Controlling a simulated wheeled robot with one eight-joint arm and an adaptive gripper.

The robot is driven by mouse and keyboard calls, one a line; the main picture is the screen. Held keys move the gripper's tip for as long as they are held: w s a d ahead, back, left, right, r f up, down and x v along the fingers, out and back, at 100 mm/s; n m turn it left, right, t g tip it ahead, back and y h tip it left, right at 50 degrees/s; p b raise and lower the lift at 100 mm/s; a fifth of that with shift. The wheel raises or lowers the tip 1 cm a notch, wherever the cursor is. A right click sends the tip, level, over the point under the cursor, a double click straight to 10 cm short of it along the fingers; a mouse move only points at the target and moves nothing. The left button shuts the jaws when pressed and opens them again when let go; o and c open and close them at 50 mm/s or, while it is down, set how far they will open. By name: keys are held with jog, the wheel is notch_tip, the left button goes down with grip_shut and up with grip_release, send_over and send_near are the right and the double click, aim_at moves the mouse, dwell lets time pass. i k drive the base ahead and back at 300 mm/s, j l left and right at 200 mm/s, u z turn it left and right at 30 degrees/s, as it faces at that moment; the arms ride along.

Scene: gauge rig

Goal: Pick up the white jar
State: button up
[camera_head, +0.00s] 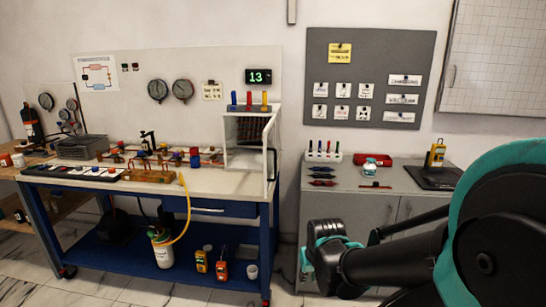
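A small white jar (370,166) with a teal label stands upright on the grey cabinet top (345,182) at the right. It is in front of a red case and right of the marker rack. My black and teal arm (400,258) reaches in from the right, in front of the cabinet. The arm is nearer to the camera and apart from the jar. My gripper's fingers cannot be made out among the dark arm parts, so its opening is unclear. Nothing visible covers the jar.
A red case (373,159), marker rack (323,156), dark red tools (322,176) and yellow meter (437,154) on a black pad share the cabinet top. A blue workbench (150,198) with gauges stands left. Tiled floor shows between bench and cabinet.

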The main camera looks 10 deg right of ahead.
aim_at(19, 162)
jog(key=k, duration=0.9)
jog(key=u, duration=1.4)
jog(key=i+u, duration=0.3)
jog(key=i, duration=1.45)
jog(key=i+z, duration=0.1)
jog(key=i, duration=0.4)
jog(key=i+j+z, duration=0.1)
jog(key=i, duration=0.35)
jog(key=i+j+z, duration=0.15)
jog(key=i, duration=0.35)
jog(key=i+j+z, duration=0.1)
jog(key=i, duration=0.4)
